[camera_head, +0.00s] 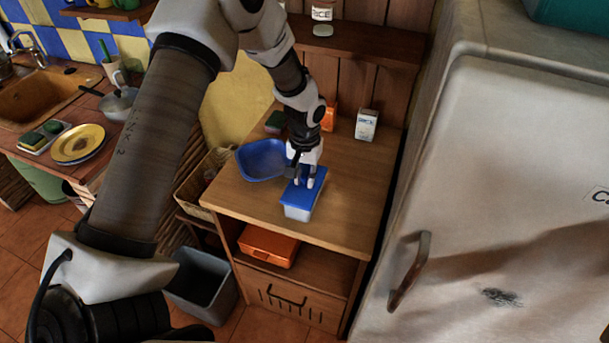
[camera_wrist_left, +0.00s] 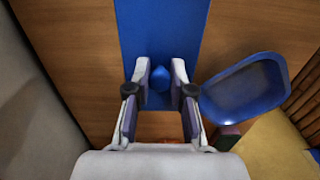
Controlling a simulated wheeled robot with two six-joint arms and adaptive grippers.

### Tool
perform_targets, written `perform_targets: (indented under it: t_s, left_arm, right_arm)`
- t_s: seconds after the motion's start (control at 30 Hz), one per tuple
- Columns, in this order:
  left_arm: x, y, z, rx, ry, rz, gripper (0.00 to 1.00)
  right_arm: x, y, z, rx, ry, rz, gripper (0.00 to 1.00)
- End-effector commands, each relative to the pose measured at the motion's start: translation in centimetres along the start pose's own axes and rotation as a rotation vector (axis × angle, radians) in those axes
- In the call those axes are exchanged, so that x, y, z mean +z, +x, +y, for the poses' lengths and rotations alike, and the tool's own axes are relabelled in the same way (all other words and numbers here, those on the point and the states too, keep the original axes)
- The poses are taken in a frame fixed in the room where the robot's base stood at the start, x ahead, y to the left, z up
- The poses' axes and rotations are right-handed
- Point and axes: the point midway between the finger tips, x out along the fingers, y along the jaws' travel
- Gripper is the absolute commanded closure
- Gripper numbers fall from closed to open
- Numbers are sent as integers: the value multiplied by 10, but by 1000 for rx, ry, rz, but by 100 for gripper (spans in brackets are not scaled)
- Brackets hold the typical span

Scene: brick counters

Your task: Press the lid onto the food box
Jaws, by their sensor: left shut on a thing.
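The food box (camera_head: 297,213) is a pale box near the front of the wooden counter. Its blue lid (camera_head: 300,196) lies over its top, roughly level; I cannot tell whether it is fully seated. In the left wrist view the lid (camera_wrist_left: 160,28) is a long blue rectangle with a small blue knob. My left gripper (camera_head: 305,182) points down over the lid, its fingers closed on the knob. In the left wrist view the gripper (camera_wrist_left: 161,88) has a finger on each side of the knob. The box body is hidden there. My right gripper is out of view.
A blue dish (camera_head: 262,160) stands left of the box, close to the gripper. A white carton (camera_head: 366,124) and an orange item (camera_head: 328,119) stand at the back. The fridge (camera_head: 500,190) bounds the right side. Bare counter (camera_head: 350,185) lies right of the box.

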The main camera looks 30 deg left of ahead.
Motion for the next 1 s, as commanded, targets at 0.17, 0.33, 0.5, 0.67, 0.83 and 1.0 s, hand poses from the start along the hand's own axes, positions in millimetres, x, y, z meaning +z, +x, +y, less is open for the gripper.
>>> perform_targets:
  t_s: [0.17,0.33,0.5,0.67,0.83,1.0]
  left_arm:
    - [0,2,0,0,0,0,100]
    - [0,2,0,0,0,0,100]
    - [0,2,0,0,0,0,100]
    - [0,1,0,0,0,0,100]
    - [0,2,0,0,0,0,100]
    - [0,2,0,0,0,0,100]
  right_arm:
    - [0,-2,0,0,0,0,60]
    - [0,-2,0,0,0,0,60]
    - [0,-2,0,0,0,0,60]
    - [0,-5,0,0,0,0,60]
    - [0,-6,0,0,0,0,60]
    - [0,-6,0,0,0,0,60]
